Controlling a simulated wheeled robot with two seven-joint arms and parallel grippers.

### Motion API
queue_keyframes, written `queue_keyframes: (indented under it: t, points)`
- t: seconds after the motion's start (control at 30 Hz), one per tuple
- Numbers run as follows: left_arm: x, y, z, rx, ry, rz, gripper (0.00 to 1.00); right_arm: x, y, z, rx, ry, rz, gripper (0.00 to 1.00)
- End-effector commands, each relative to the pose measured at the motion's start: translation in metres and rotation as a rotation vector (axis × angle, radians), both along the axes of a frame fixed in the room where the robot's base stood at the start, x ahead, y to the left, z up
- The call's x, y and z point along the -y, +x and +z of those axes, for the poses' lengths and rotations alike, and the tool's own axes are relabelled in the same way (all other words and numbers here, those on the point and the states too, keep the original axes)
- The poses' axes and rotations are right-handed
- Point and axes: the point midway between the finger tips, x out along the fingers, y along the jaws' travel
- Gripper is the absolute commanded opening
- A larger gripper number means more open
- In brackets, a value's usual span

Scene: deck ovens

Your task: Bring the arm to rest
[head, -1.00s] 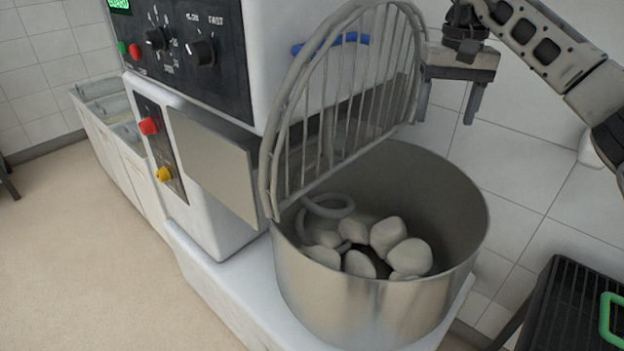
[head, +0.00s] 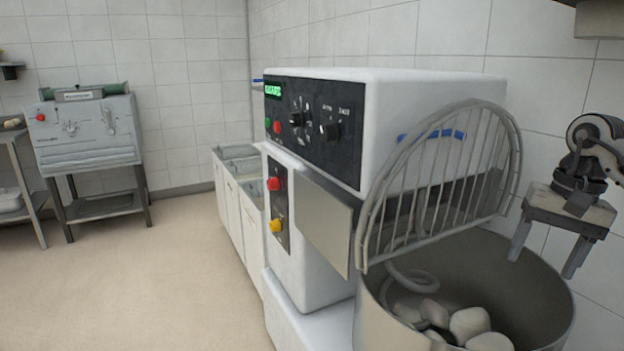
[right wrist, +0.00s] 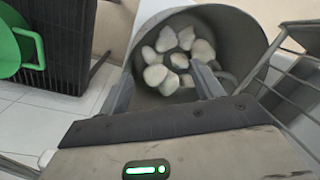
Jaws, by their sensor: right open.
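My right gripper (head: 545,250) is open and empty at the right of the head view, above the right side of the mixer bowl (head: 548,296) and to the right of the raised wire guard (head: 440,190). In the right wrist view its two fingers (right wrist: 163,85) stand apart, with the bowl (right wrist: 245,42) beyond them. Pale dough pieces (head: 468,324) lie in the bowl; they also show in the right wrist view (right wrist: 155,75). Nothing is between the fingers. My left gripper is not in view.
The white mixer body (head: 430,92) with its control panel (head: 315,122) stands left of the gripper. A tiled wall is behind. Open floor (head: 150,280) lies at left, before a grey machine (head: 88,130).

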Motion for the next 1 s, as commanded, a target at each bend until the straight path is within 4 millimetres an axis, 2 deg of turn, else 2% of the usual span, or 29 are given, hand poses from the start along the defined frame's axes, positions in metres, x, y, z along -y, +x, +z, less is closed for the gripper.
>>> queue_keyframes:
  t: [0.1,0.27,0.37,0.47,0.5,0.6,0.7,0.77,0.8,0.87,0.93,0.97,1.0]
  points:
    - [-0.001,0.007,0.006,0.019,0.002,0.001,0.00,-0.031,0.004,-0.019,0.000,0.087,-0.014,0.66]
    - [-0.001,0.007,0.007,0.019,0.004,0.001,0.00,-0.086,0.006,-0.046,-0.021,0.250,-0.061,0.66]
    - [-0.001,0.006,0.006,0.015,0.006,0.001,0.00,-0.133,0.001,-0.066,-0.065,0.401,-0.120,0.66]
    - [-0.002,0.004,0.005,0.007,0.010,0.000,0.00,-0.198,-0.014,-0.084,-0.173,0.632,-0.234,0.66]
    - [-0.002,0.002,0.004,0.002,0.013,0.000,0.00,-0.228,-0.023,-0.088,-0.247,0.746,-0.304,0.66]
    - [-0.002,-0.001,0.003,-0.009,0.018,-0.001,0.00,-0.293,-0.048,-0.085,-0.517,1.056,-0.553,0.66]
    - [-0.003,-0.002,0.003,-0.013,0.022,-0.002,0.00,-0.331,-0.064,-0.071,-0.874,1.318,-0.854,0.66]
    - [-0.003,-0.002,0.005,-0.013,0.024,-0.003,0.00,-0.339,-0.067,-0.064,-1.123,1.445,-1.053,0.66]
    - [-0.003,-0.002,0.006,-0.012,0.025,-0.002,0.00,-0.339,-0.068,-0.062,-1.305,1.514,-1.191,0.66]
    - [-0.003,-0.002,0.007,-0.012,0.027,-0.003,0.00,-0.333,-0.067,-0.065,-1.597,1.594,-1.403,0.66]
    - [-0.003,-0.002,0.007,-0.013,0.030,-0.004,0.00,-0.318,-0.066,-0.078,-1.961,1.646,-1.651,0.66]
    - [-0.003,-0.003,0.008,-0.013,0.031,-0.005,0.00,-0.310,-0.068,-0.088,2.029,-1.577,1.676,0.66]
    - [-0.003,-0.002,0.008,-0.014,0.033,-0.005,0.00,-0.299,-0.071,-0.103,1.945,-1.359,1.563,0.66]
